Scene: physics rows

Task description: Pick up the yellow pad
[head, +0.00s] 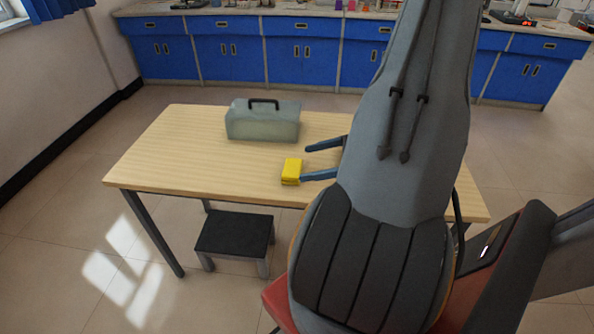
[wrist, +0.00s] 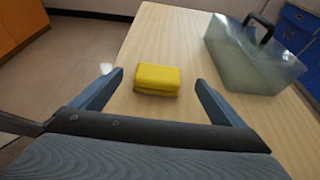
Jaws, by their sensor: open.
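The yellow pad (head: 291,171) lies flat on the light wooden table (head: 170,150), near its front edge. In the wrist view the yellow pad (wrist: 157,79) sits ahead of and between the two fingers. My gripper (head: 312,162) is open and empty, with its blue-grey fingers pointing left over the table. One fingertip is close to the pad's right side in the head view; I cannot tell if it touches. In the wrist view my gripper (wrist: 160,76) shows both fingers spread wide. My arm hides the table's right part in the head view.
A grey-green toolbox (head: 262,121) with a dark handle stands behind the pad; it is at the right in the wrist view (wrist: 252,60). A black-topped step stool (head: 235,235) stands on the floor before the table. Blue cabinets (head: 230,60) line the back. The table's left part is clear.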

